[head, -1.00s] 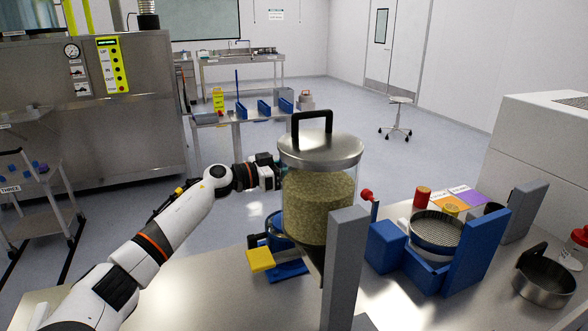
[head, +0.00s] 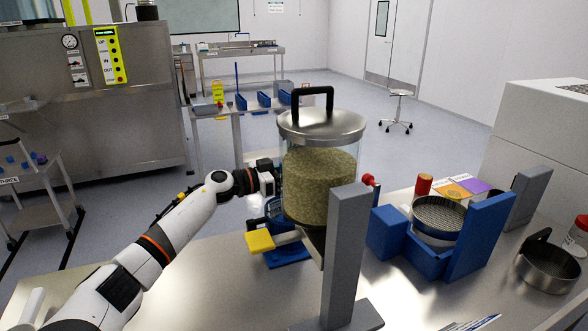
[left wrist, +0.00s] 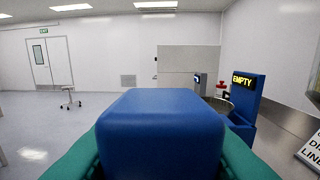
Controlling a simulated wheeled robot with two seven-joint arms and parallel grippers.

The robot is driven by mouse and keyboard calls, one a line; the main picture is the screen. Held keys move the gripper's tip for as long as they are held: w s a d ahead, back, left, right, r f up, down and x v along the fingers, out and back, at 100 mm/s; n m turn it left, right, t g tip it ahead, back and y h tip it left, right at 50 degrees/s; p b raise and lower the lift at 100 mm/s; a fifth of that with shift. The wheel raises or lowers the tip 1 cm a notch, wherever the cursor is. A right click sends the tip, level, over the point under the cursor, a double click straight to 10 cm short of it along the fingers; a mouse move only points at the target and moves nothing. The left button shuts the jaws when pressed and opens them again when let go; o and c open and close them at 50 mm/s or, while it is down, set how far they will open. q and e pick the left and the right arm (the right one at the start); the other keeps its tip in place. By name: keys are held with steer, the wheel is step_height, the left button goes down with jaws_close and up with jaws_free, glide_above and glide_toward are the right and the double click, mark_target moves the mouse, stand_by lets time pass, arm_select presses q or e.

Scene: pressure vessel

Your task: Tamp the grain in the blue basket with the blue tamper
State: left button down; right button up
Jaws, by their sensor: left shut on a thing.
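My left gripper (head: 274,180) is beside the left wall of the clear grain hopper (head: 320,185), which partly hides it. In the left wrist view green fingers flank a blue block (left wrist: 160,130), which I take to be the blue tamper; its lower part is hidden. A blue basket-like part (head: 273,208) shows just below the gripper, left of and partly behind the hopper, over a blue base (head: 287,254). The grain inside it cannot be seen, and contact with the tamper cannot be told. My right gripper is not in view.
A grey post (head: 345,255) stands in front of the hopper. A yellow block (head: 260,241) sticks out at its left. To the right are a sieve (head: 438,216) in a blue holder (head: 480,235) and a metal pan (head: 548,270).

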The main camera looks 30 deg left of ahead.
arm_select(q)
step_height(320, 180, down, 3)
steer(key=shift+r+b, duration=0.2)
steer(key=shift+b, duration=0.35)
